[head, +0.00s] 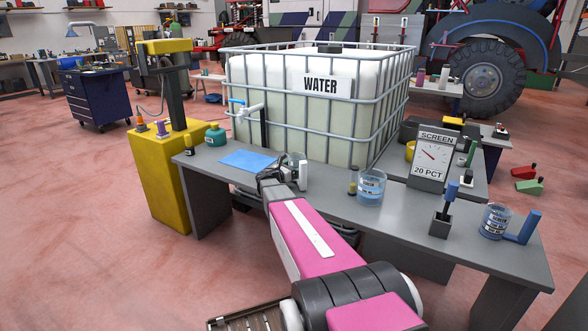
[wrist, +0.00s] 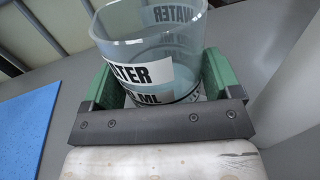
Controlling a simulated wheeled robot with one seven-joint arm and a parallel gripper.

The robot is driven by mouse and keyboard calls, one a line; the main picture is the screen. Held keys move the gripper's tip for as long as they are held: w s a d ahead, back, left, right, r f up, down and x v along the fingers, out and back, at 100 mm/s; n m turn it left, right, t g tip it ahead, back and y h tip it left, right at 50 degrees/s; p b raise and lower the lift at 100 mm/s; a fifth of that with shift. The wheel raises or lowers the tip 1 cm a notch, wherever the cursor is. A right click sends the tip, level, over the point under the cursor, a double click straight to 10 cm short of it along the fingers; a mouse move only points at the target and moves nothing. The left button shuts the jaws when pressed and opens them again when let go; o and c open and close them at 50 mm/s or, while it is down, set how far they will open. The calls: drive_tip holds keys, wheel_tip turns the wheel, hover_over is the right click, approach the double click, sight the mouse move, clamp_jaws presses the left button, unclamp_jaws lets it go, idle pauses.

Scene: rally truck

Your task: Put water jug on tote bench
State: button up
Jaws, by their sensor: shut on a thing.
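The water jug (wrist: 150,45), a clear cup with a "WATER" label, sits between the green-padded fingers of my gripper (wrist: 160,82), which is shut on it. In the head view, the jug (head: 294,160) is partly hidden behind my gripper (head: 282,175). It is upright or nearly so, over the grey tote bench (head: 325,200), just right of the blue mat. I cannot tell whether its base touches the bench top. The bench stands in front of the large white water tote (head: 300,95).
The blue mat (head: 249,160) lies left of the jug, with a teal bottle (head: 215,135) beyond it. Two other clear labelled jugs stand right, one mid-bench (head: 370,187) and one near the right end (head: 494,222). A screen gauge (head: 433,158) stands behind them. Bare bench lies between.

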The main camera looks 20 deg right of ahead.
drive_tip(key=shift+f, duration=0.55)
drive_tip(key=o, duration=1.1)
